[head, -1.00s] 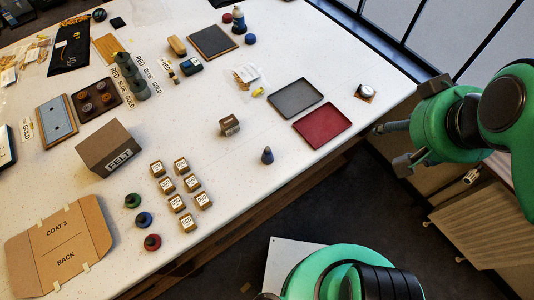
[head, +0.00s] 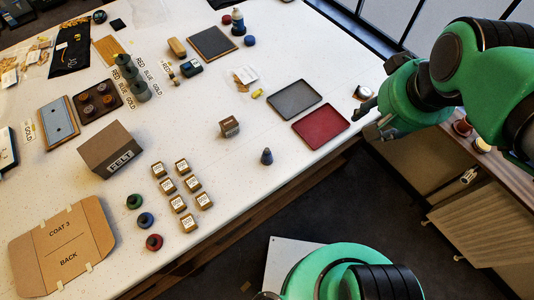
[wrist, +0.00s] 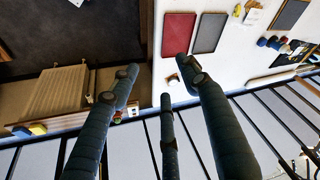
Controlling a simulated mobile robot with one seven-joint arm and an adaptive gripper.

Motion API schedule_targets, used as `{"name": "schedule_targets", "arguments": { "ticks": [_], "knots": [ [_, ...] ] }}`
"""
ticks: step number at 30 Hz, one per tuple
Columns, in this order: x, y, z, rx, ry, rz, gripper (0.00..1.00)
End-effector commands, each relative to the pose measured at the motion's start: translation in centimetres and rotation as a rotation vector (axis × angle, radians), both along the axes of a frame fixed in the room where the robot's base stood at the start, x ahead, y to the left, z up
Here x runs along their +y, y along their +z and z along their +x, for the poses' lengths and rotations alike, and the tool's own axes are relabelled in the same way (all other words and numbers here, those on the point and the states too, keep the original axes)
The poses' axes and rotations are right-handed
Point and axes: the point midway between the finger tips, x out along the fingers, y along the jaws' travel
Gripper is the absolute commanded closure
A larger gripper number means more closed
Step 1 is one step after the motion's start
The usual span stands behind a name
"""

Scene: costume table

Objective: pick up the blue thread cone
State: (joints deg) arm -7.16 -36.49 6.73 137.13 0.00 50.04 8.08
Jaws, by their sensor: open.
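A small dark blue cone (head: 267,157) stands upright near the table's front edge in the head view, left of the red tray. A round blue spool-like piece (head: 145,220) also sits between a green and a red one at the lower left. My gripper (head: 368,119) is open and empty at the table's right edge, well to the right of the dark blue cone. In the wrist view its spread fingers (wrist: 158,82) have nothing between them. The dark blue cone is not visible in that view.
A small brown box (head: 229,127) stands left of the cone. Several labelled boxes (head: 181,203) stand farther left. A white round item (head: 363,92) is close to my gripper.

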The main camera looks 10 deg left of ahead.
Motion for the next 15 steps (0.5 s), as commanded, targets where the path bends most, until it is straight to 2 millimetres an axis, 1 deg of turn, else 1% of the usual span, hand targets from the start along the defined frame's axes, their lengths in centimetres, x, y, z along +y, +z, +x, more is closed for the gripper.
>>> {"name": "schedule_targets", "arguments": {
  "ticks": [1,5,6,11,15],
  "knots": [
    [1.3,-0.3,0.9,0.030,0.007,0.007,0.54],
    [4.7,-1.8,3.1,0.097,0.002,0.022,0.54],
    [5.8,-2.4,3.8,0.117,0.000,0.026,0.54],
    [10.6,-5.2,5.6,0.199,-0.011,0.029,0.54],
    [15.0,-8.2,6.3,0.266,-0.022,0.019,0.54]
  ]
}}
